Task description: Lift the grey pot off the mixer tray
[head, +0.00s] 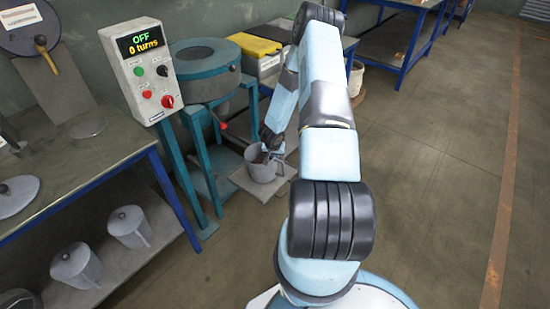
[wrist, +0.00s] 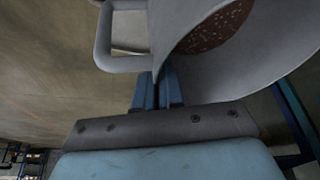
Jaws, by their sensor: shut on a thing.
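The grey pot (head: 262,170) is at the mixer tray (head: 247,184), a flat grey plate low in front of the mixer. I cannot tell whether the pot's base touches the tray. My gripper (head: 267,147) reaches down to the pot's rim from above. In the wrist view my gripper (wrist: 158,92) is shut on the pot (wrist: 240,75) at its rim, beside the handle (wrist: 104,40). Brown grainy material (wrist: 213,28) shows inside the pot. The gripped bit of rim is hidden by the fingers.
The mixer (head: 207,72) with its teal stand is behind and left. Its control box (head: 142,75) reads "OFF, 0 turns". A bench (head: 75,165) at left has more grey pots (head: 130,227) on its lower shelf. The floor at right is clear.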

